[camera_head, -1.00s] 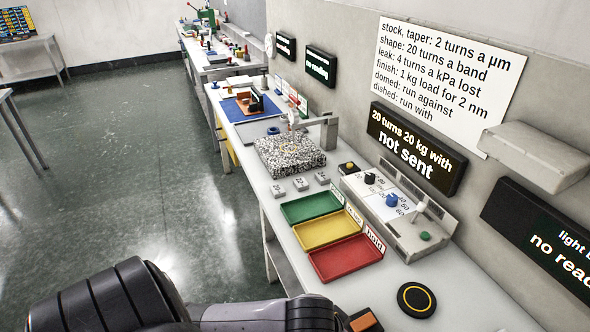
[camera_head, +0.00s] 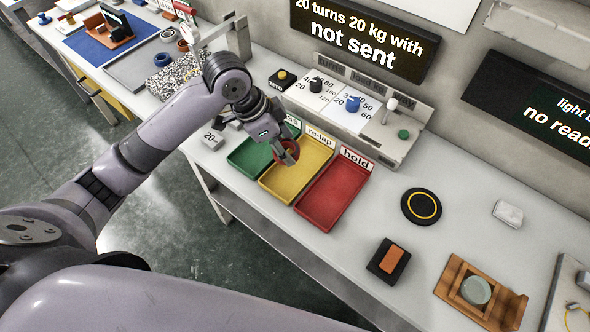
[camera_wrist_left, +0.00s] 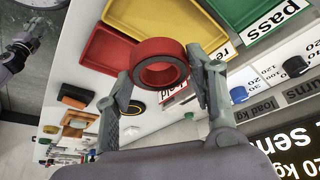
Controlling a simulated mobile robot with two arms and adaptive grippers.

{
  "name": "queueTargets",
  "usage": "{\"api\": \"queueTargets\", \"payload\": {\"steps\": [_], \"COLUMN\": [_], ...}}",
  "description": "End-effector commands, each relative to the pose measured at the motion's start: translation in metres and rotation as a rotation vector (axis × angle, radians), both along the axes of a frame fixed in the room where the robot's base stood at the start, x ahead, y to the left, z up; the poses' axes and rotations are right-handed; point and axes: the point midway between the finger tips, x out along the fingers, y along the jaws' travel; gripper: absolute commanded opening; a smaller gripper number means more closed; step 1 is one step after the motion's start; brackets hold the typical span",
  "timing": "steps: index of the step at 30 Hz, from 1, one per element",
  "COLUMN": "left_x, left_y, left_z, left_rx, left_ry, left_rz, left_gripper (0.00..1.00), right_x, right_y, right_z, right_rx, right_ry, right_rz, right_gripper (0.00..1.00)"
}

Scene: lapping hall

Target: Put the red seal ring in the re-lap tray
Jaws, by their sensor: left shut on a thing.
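The red seal ring (camera_head: 291,153) is held between the fingertips of my left gripper (camera_head: 284,150), over the far part of the yellow re-lap tray (camera_head: 285,181) in the head view. In the left wrist view the ring (camera_wrist_left: 160,46) sits between both fingers of my left gripper (camera_wrist_left: 162,90), with its dark bore facing the camera. The yellow tray (camera_wrist_left: 160,16) shows behind it. The ring's height above the tray floor is hard to tell. What seems to be my right arm's gripper (camera_wrist_left: 30,38) is small at the wrist view's left edge; its fingers are unclear.
The green pass tray (camera_head: 246,157) and red hold tray (camera_head: 330,196) flank the yellow tray. A control panel (camera_head: 365,110) stands behind them. A black disc with a yellow ring (camera_head: 421,206) and an orange-topped black block (camera_head: 388,260) lie to the right, with clear bench between.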

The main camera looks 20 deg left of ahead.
Motion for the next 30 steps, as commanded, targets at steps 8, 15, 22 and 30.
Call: {"api": "queueTargets", "payload": {"steps": [8,15,22,30], "left_x": [0.036,0.042,0.04,0.04], "left_y": [-0.009,-0.012,-0.012,-0.012], "left_z": [0.065,0.086,0.039,-0.032], "left_rx": [0.001,0.001,0.0,0.0], "left_ry": [-0.005,0.001,0.008,0.006], "left_rz": [-0.38,-0.506,-0.513,-0.512], "left_gripper": [0.21,0.21,0.21,0.21], "right_x": [-0.001,-0.001,-0.001,-0.001], "right_y": [-0.011,-0.01,-0.002,0.004], "right_z": [-0.016,-0.018,-0.014,-0.008], "right_rx": [-0.014,-0.012,-0.002,0.004], "right_ry": [0.002,0.003,0.003,0.002], "right_rz": [-0.001,-0.002,-0.002,-0.001], "right_gripper": [0.42,0.42,0.42,0.42]}}
